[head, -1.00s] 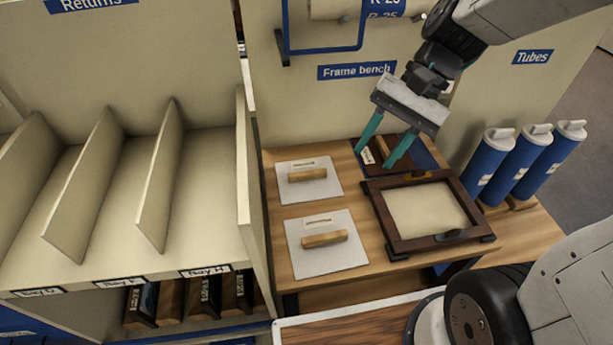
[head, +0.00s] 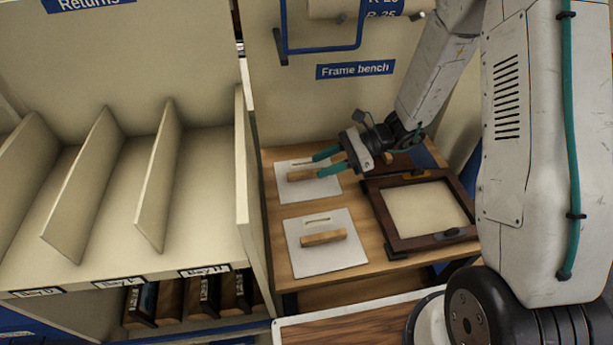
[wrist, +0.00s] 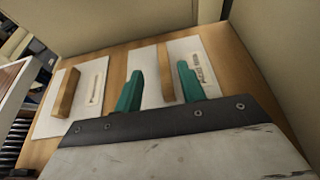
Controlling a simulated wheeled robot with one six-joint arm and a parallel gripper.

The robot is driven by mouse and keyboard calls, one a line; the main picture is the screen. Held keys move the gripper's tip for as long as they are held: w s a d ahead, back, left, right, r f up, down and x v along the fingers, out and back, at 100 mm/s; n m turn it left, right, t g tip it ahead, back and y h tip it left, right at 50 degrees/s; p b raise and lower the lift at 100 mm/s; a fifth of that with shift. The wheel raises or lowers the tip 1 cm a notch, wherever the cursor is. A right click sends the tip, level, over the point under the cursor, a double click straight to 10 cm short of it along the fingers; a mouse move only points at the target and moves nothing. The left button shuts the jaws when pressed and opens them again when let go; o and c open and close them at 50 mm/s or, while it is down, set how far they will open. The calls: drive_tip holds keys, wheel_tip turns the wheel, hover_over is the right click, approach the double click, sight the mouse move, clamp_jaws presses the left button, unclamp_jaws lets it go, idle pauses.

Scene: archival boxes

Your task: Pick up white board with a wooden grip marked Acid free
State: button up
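Two white boards with wooden grips lie flat on the wooden bench. The far board (head: 284,188) has a wooden grip (wrist: 165,74) and a small printed label; the near board (head: 298,262) has a like grip (head: 323,237) and label. The print is too small to read, so I cannot tell which is marked Acid free. My gripper (head: 322,163) is open at the far board. In the wrist view its two teal fingers (wrist: 160,86) stand on either side of that board's grip, with gaps between. In the head view the fingers partly hide the far board.
A dark wooden frame (head: 382,212) lies to the right on the bench (head: 278,244), with a dark item behind it partly hidden by my arm. Cream shelf dividers (head: 158,180) and a side wall stand left. The back panel rises behind.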

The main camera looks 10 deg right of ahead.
sight(303, 172)
drive_tip(key=x, duration=0.5)
drive_tip(key=shift+w+a+f, duration=0.2)
drive_tip(key=shift+a+f, duration=0.1)
clamp_jaws()
